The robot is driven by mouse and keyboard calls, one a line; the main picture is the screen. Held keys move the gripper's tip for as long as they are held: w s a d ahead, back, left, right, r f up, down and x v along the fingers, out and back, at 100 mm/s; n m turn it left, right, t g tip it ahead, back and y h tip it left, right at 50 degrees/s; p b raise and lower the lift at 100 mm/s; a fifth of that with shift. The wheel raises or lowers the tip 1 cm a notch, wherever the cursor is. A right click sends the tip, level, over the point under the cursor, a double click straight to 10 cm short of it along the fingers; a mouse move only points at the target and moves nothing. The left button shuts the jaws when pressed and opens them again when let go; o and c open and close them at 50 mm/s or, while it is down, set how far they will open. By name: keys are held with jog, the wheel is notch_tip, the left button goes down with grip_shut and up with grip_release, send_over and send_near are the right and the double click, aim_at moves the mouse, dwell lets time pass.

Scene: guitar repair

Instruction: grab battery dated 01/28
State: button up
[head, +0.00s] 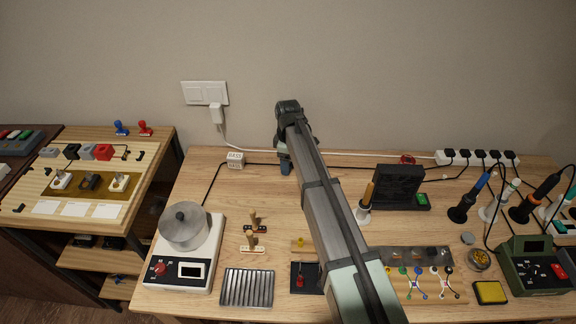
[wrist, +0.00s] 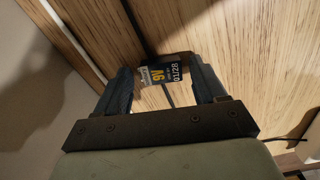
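The battery (wrist: 160,76) shows in the wrist view with a dark label reading "9V" and "01/28". It sits between the fingertips of my gripper (wrist: 162,80), nearly filling the gap. I cannot tell whether both fingers press on it. In the head view my gripper (head: 285,166) points down at the back of the wooden table, close to the wall. The battery cannot be made out there, as the gripper and arm cover that spot.
A white block marked "BASS" (head: 236,159) stands left of my gripper. A black cable runs along the table's back. A hotplate with a pot (head: 185,226) is front left. A black fan unit (head: 397,187) and soldering tools (head: 463,205) stand to the right.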

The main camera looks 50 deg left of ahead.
jog(key=c, duration=0.9)
jog(key=shift+r, duration=0.1)
